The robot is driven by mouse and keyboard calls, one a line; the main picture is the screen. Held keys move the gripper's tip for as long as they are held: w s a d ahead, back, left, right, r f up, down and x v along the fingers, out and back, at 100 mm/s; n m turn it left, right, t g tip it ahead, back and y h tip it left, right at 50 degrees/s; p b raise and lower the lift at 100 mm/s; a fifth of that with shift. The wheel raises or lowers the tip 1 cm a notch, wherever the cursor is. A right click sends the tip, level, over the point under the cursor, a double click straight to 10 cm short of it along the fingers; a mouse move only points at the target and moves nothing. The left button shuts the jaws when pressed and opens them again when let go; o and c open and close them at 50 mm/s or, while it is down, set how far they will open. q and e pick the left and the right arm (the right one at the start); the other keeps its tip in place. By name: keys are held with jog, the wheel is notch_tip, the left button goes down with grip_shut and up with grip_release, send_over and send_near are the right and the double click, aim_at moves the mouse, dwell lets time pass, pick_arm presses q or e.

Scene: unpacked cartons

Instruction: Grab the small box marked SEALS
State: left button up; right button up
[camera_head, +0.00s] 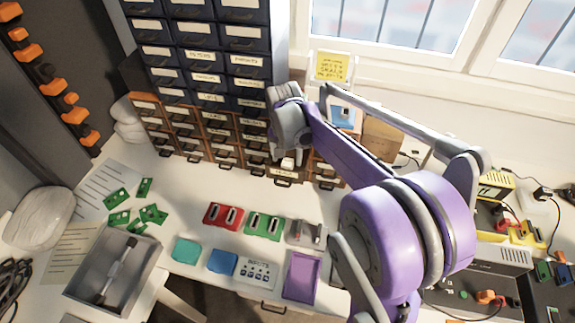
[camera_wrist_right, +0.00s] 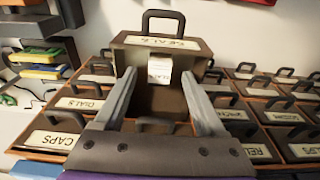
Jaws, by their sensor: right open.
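A small white box (camera_wrist_right: 159,68) with faint print, too small to read, stands in an open brown drawer (camera_wrist_right: 172,98) in the right wrist view. The drawer's front bears an upside-down label (camera_wrist_right: 161,42) that seems to read SEALS. My right gripper (camera_wrist_right: 158,76) is open, with one finger on each side of the white box; I cannot tell whether they touch it. In the head view my right gripper (camera_head: 284,152) reaches down at the drawer cabinet, and a bit of the white box (camera_head: 288,163) shows below it. My left gripper is not in view.
Orange-brown labelled drawers (camera_head: 222,148) stand under dark drawers (camera_head: 200,60). A yellow note (camera_head: 331,67) and a carton (camera_head: 381,137) stand to the right. Red (camera_head: 222,216) and green (camera_head: 263,226) parts, trays and a grey bin (camera_head: 117,272) lie on the white table.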

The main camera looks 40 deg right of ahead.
aim_at(288, 162)
jog(key=shift+w+d+f, duration=0.1)
jog(key=shift+f, duration=0.7)
jog(key=shift+w+d+f, duration=0.1)
jog(key=shift+f, duration=0.65)
jog(key=shift+s, duration=0.1)
jog(key=shift+c, duration=0.3)
grip_shut()
